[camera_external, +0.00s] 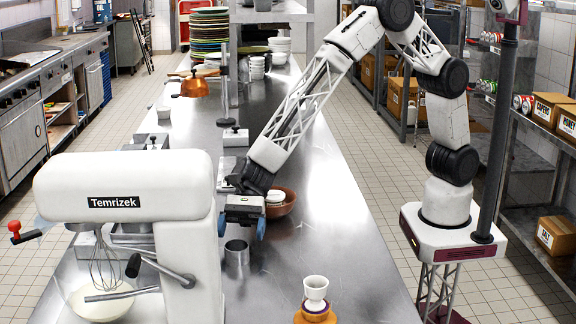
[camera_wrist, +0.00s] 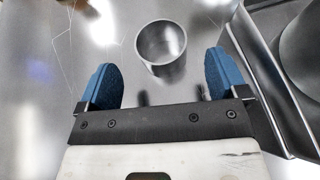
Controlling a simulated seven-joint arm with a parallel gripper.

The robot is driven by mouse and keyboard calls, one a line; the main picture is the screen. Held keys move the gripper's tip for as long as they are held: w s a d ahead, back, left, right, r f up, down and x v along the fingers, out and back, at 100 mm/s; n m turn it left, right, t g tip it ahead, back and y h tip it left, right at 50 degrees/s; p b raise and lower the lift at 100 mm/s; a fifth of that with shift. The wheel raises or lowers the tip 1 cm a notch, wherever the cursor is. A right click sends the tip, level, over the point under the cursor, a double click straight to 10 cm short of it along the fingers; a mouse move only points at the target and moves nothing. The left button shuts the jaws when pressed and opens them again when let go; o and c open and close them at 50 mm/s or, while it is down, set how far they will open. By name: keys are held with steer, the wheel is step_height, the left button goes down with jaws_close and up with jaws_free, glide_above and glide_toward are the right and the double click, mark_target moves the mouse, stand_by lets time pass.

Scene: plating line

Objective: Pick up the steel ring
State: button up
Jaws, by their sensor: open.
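The steel ring (camera_external: 237,259) is a short, plain metal cylinder standing upright on the steel counter (camera_external: 330,230), right of the white mixer. In the wrist view the ring (camera_wrist: 161,46) lies ahead of my gripper, between the lines of the two fingers, with its round opening visible. My gripper (camera_external: 241,226) is above the ring, its blue fingertips pointing down. In the wrist view my gripper (camera_wrist: 163,82) is open, with the blue fingers wide apart and nothing between them. The ring looks apart from both fingers.
A white stand mixer (camera_external: 125,195) with a bowl (camera_external: 100,303) stands at the left. A terracotta bowl (camera_external: 283,205) sits behind my gripper. A white cup (camera_external: 316,287) rests on a wood stand at the front right. In the wrist view, a steel container (camera_wrist: 262,75) lies right.

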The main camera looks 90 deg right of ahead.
mark_target(234, 256)
steer(key=shift+a, duration=0.2)
steer(key=shift+x, duration=2.5)
steer(key=shift+w, duration=0.1)
steer(key=c, duration=1)
step_height(234, 256, up, 10)
